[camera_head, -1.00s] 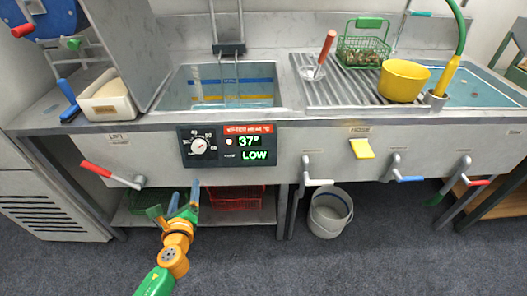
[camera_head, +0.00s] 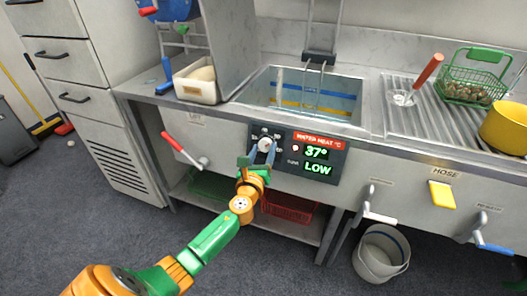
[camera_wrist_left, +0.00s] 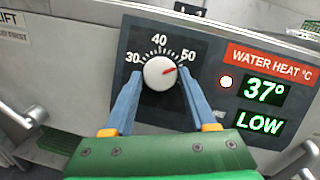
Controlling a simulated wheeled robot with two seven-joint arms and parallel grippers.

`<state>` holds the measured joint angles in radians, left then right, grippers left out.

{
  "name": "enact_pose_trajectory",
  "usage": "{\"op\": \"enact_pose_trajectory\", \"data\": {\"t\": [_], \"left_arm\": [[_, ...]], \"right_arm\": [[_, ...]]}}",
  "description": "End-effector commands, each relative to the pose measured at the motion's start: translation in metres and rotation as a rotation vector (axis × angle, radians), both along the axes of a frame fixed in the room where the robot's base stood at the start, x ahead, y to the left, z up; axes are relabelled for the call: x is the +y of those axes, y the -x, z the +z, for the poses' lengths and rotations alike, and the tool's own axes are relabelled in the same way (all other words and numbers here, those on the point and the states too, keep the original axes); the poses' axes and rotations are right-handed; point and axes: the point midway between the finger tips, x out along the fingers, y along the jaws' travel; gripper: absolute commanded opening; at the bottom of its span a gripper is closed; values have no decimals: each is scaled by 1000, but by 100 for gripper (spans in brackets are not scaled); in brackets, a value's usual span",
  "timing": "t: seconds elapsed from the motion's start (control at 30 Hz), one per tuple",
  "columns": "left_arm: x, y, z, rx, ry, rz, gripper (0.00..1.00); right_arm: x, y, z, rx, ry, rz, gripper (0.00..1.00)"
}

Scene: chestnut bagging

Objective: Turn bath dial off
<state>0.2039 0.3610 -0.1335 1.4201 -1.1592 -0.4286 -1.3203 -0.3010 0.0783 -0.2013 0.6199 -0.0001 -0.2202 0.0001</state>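The bath dial is a round white knob (camera_head: 265,144) on the dark water heat panel (camera_head: 323,157) at the front of the sink unit. In the left wrist view the knob (camera_wrist_left: 157,74) has a red pointer aimed up and right, towards 50 on the 30-40-50 scale. The display (camera_wrist_left: 264,90) reads 37° and, below it, LOW. My left gripper (camera_head: 260,150) is at the panel with its blue fingers (camera_wrist_left: 161,82) apart, one on each side of the knob. A small gap seems to remain on both sides; contact is not clear. My right gripper is not in view.
A red-handled lift lever (camera_head: 183,150) is left of the panel. The bath basin (camera_head: 300,95) with a wire rack is above. A grey bucket (camera_head: 381,255) stands on the floor at right. A red crate (camera_head: 289,207) sits on the lower shelf.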

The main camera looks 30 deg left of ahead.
Motion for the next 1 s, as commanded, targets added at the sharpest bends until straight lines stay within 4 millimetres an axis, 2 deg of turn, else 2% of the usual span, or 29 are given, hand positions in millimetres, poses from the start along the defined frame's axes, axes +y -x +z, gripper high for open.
{"op": "enact_pose_trajectory", "data": {"t": [0.03,0.1,0.2,0.57,1.0], "left_arm": [[0,0,0,0,0,0,41],[0,0,0,0,0,0,22],[0,0,0,0,0,0,0],[-1,0,0,-15,72,24,0],[-4,-2,4,-99,418,137,0]], "right_arm": [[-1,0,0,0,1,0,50],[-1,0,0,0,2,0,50],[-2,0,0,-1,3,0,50],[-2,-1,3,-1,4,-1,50],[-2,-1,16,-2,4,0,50]]}}
